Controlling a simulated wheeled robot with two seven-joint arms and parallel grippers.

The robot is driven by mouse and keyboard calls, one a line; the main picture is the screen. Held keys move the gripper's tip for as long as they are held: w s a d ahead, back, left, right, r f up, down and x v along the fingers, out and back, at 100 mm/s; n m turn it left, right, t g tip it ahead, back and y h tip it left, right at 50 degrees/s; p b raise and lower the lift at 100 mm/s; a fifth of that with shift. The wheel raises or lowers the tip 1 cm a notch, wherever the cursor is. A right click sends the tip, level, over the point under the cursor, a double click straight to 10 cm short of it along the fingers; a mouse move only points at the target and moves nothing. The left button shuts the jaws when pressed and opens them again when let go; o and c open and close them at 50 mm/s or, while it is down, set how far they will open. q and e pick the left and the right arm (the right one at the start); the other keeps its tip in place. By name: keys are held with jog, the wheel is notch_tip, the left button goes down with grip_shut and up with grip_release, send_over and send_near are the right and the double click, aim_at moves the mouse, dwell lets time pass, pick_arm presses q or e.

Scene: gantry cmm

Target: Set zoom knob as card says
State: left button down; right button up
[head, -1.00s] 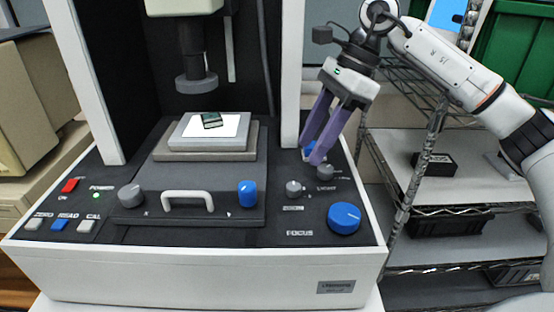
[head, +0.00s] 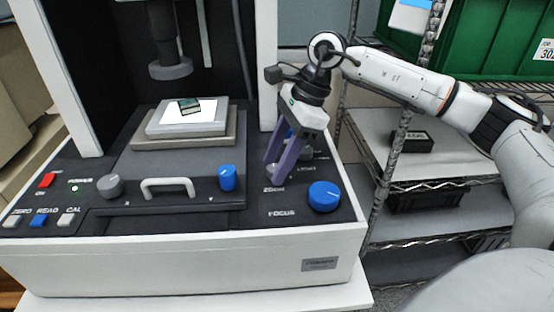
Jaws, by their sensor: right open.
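The grey zoom knob (head: 272,170) sits on the dark panel above its label, left of and behind the big blue focus knob (head: 324,196). My right gripper (head: 277,167) points down with its two purple fingers apart, its tips at the zoom knob and partly hiding it. I cannot tell whether the fingers touch the knob, and its pointer is not readable. No card with a readable zoom setting shows. My left gripper is out of view.
Other controls are close by: light knobs (head: 306,153) behind the fingers, a blue knob (head: 227,177) and a grey knob (head: 110,186). The stage (head: 190,117) holds a small dark green piece (head: 190,106). A wire shelf (head: 400,180) stands at the right.

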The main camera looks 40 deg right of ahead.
jog(key=c, duration=1)
jog(key=shift+c, duration=0.2)
